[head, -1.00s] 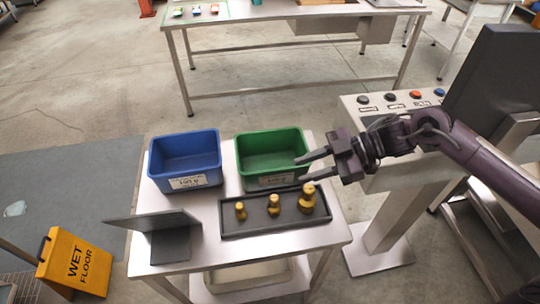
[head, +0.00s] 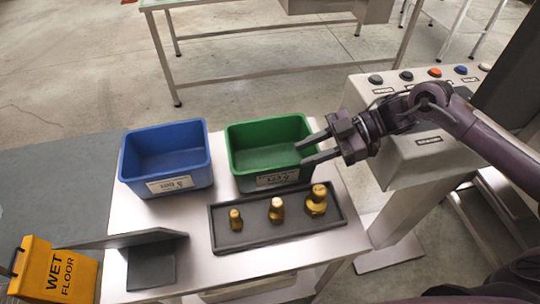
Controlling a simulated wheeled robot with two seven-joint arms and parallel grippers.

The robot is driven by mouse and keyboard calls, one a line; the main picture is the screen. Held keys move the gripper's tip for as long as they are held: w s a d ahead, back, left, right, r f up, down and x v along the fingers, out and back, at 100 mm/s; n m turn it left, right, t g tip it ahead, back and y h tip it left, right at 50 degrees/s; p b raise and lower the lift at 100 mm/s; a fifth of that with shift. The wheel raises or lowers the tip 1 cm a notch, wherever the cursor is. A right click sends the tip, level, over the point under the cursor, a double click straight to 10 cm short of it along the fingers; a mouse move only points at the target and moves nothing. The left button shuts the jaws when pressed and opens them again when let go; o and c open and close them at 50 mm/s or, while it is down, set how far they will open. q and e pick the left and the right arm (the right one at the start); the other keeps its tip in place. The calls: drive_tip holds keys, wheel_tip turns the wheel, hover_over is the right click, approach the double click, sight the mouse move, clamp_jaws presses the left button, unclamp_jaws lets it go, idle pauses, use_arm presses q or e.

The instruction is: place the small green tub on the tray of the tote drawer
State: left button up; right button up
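The small green tub (head: 241,158) stands upright and empty-looking on the small metal table, with a label on its front. My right gripper (head: 301,154) comes in from the right, its two fingers apart, at the tub's right rim. I cannot tell whether the fingers touch the rim or hover above it. No thing is seen held between them. My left gripper is not in view. I cannot make out a tote drawer with a tray for certain.
A blue tub (head: 127,165) stands left of the green one. A dark tray (head: 290,231) with brass weights lies in front. A dark angled stand (head: 150,265) is at front left. A button console (head: 400,150) stands right. A yellow wet-floor sign (head: 60,272) is at lower left.

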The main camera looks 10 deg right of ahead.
sight(282, 165)
drive_tip(key=x, duration=0.2)
drive_tip(key=p+x, duration=0.1)
drive_tip(key=x, duration=0.1)
drive_tip(key=p+x, duration=0.1)
drive_tip(key=x, duration=0.1)
drive_tip(key=shift+s+a+r, duration=0.15)
drive_tip(key=shift+a+r, duration=0.05)
drive_tip(key=shift+a, duration=0.2)
drive_tip(key=shift+a+f, duration=0.15)
clamp_jaws()
